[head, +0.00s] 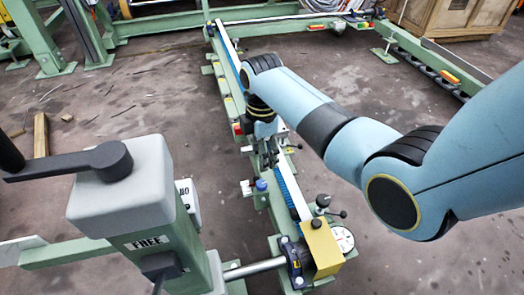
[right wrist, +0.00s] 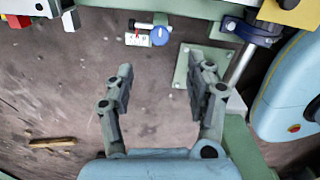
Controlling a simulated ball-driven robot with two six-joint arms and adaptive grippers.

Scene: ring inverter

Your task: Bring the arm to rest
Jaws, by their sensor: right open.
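My right arm comes in from the right in the head view. Its gripper (head: 268,148) is over the long green rail frame, near the middle of the picture, and is partly hidden by its own wrist. In the right wrist view the gripper (right wrist: 160,85) has its two fingers spread wide with nothing between them. My left gripper is not in view.
A green post with a black lever (head: 75,162) and a "FREE" label (head: 148,242) stands at the left front. A blue knob (head: 262,186) and a yellow block (head: 322,248) are on the rail frame (head: 278,222). A wood piece (head: 41,135) lies on the floor. Open floor (head: 140,95) lies left of the rail.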

